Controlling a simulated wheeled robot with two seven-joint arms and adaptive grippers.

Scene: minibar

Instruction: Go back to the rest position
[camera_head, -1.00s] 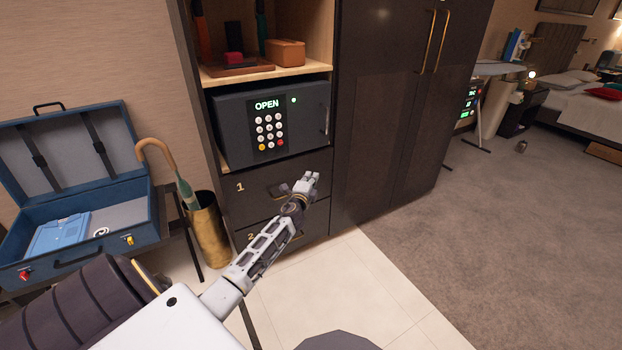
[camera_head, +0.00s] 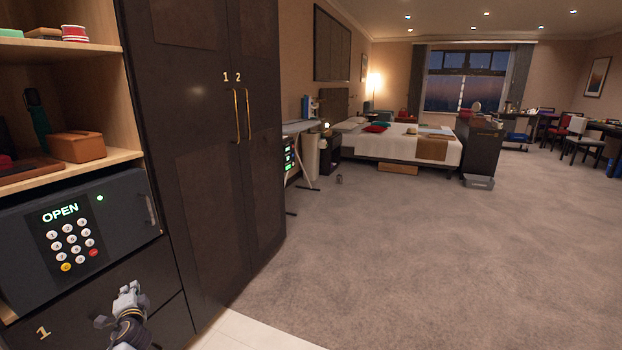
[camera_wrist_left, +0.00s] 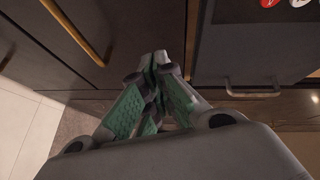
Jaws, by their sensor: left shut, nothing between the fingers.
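My left gripper (camera_head: 128,298) shows at the bottom left of the head view, in front of the drawer marked 1 (camera_head: 95,300) and below the safe (camera_head: 120,215). In the left wrist view its green-padded fingers (camera_wrist_left: 158,62) meet at the tips, shut and empty. The safe is closed, and its display reads OPEN with a green light. My right gripper is not in either view.
The dark wardrobe (camera_head: 205,130) with brass handles stands close on the right of my left gripper. Open shelves (camera_head: 75,50) hold a brown box (camera_head: 78,147) above the safe. Clear grey carpet (camera_head: 400,260) stretches to the bed (camera_head: 400,145).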

